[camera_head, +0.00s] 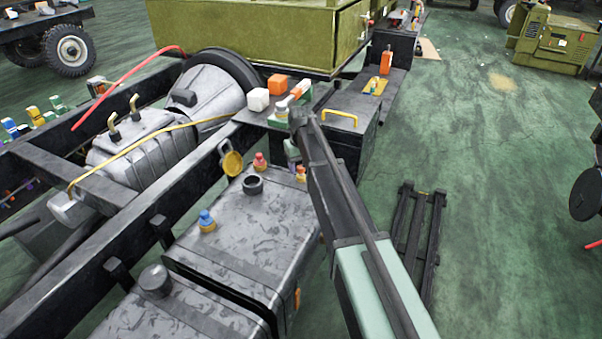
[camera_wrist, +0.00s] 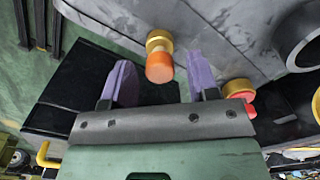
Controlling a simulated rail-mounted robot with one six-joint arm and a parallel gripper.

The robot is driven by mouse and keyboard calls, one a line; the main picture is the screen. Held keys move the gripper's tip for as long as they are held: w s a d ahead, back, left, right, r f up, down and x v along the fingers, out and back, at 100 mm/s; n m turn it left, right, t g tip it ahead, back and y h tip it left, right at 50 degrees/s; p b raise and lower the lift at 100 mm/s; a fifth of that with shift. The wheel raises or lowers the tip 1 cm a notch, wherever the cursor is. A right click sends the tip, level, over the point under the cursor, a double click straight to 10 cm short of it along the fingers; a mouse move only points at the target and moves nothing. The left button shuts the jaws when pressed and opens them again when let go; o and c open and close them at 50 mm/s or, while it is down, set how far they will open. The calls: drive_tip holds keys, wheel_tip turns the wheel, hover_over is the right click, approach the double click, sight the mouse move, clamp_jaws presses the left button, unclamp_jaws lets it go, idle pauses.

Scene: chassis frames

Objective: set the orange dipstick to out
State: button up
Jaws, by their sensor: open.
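The orange dipstick (camera_head: 300,173) stands at the far right corner of the grey tank's top, close beside my arm in the head view. My gripper (camera_wrist: 158,75) is open, with one purple finger on each side of the knob. There is a gap on both sides and neither finger appears to touch it. In the head view my arm hides most of the gripper.
A red-topped fitting (camera_head: 260,161) stands close by on the tank (camera_head: 262,225); in the wrist view it (camera_wrist: 240,92) lies just beyond the right finger. A black filler neck (camera_head: 252,185), open yellow cap (camera_head: 231,160) and blue-topped fitting (camera_head: 206,220) are also nearby. Green floor lies right.

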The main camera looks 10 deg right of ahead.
drive_tip(key=shift+r, duration=0.1)
clamp_jaws()
wheel_tip(320, 180, up, 9)
drive_tip(key=p, duration=0.8)
drive_tip(key=shift+f+p, duration=0.2)
drive_tip(key=shift+p, duration=0.15)
drive_tip(key=shift+f, duration=0.25)
unclamp_jaws()
wheel_tip(320, 180, up, 11)
drive_tip(key=p, duration=1)
